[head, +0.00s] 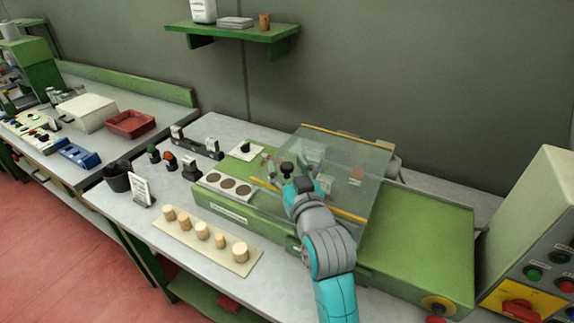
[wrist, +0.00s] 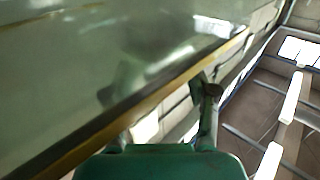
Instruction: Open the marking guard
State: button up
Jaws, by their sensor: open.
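The marking guard (head: 335,165) is a clear, tinted panel with yellow edge strips over the green machine (head: 420,240). It looks tilted; how far it stands open I cannot tell. My gripper (head: 289,172) is at the guard's left part, near its lower yellow strip. In the wrist view my gripper (wrist: 166,122) is open and empty, with a dark tip on its right finger. The guard (wrist: 110,60) fills the upper left there, its yellow edge running diagonally close past the fingers. Whether a finger touches the edge I cannot tell.
Several corks stand on a beige strip (head: 178,237) at the front. A holder with round dark spots (head: 212,195) is left of the guard. A control box (head: 540,240) stands at the right. A black cup (head: 117,180) and a small sign (head: 141,191) are at the left.

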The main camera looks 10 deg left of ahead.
jog(key=shift+w+a, duration=0.2)
jog(key=shift+w, duration=0.25)
grip_shut()
jog(key=shift+d, duration=0.1)
